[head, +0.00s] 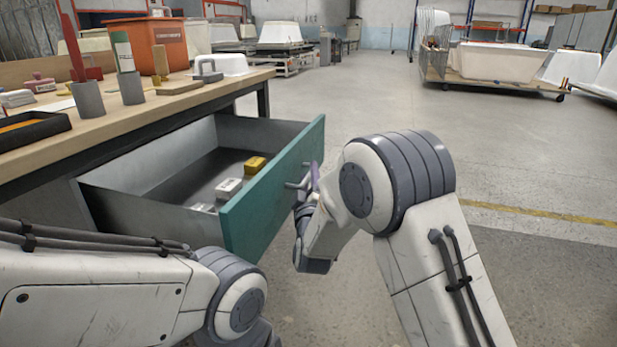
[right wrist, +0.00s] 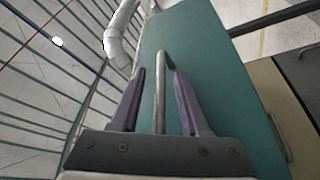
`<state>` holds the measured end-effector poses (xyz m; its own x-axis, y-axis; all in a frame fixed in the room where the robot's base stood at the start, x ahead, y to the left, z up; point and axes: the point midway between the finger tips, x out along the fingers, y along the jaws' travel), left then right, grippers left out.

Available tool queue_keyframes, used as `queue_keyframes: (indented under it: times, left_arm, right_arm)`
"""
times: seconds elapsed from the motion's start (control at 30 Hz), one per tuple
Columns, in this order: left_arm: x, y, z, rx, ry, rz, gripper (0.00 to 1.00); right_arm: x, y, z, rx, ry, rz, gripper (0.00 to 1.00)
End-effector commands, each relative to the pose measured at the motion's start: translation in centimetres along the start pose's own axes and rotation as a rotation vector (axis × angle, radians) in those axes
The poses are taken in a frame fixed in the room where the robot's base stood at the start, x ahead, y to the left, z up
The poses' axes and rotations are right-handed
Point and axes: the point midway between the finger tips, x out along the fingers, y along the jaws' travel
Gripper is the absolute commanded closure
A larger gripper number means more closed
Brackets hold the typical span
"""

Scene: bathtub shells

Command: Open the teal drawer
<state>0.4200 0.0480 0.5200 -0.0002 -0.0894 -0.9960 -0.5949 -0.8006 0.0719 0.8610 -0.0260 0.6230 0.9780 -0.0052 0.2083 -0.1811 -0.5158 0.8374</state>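The teal drawer (head: 275,190) under the workbench is pulled well out, and its inside shows in the head view. Its grey bar handle (head: 297,185) is on the teal front. My right gripper (head: 311,183) is at this handle. In the right wrist view, the handle bar (right wrist: 160,90) lies between the two purple fingers of my right gripper (right wrist: 157,72). The fingers are apart, with a visible gap on each side of the bar. My left arm is at the lower left of the head view; its gripper is not visible.
A yellow block (head: 255,164) and a white block (head: 228,188) lie in the drawer. The workbench top (head: 180,103) carries an orange bin (head: 153,45), grey cups and a black tray (head: 28,130). The floor to the right is clear, with a loaded cart (head: 490,75) far back.

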Motion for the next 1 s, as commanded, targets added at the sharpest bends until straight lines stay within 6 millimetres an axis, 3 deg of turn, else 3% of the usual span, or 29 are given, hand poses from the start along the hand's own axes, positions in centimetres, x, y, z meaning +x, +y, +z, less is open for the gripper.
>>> queue_keyframes:
  times: [0.27,0.37,0.73,1.0]
  left_arm:
    - [-0.2,0.0,0.0,0.0,0.0,0.0,0.5]
    - [-0.8,0.1,0.0,0.0,0.0,0.0,0.5]
    - [-2.9,0.2,-0.2,0.0,0.0,0.0,0.5]
    - [-3.2,0.2,-0.2,0.0,0.0,0.0,0.5]
  right_arm:
    - [-0.4,0.0,-0.1,-0.001,0.002,-0.003,0.55]
    - [-1.5,0.0,-0.2,-0.001,0.002,-0.005,0.55]
    - [-8.6,0.0,-0.2,-0.002,0.002,-0.005,0.55]
    - [-10.5,0.0,0.0,-0.001,0.0,-0.001,0.55]
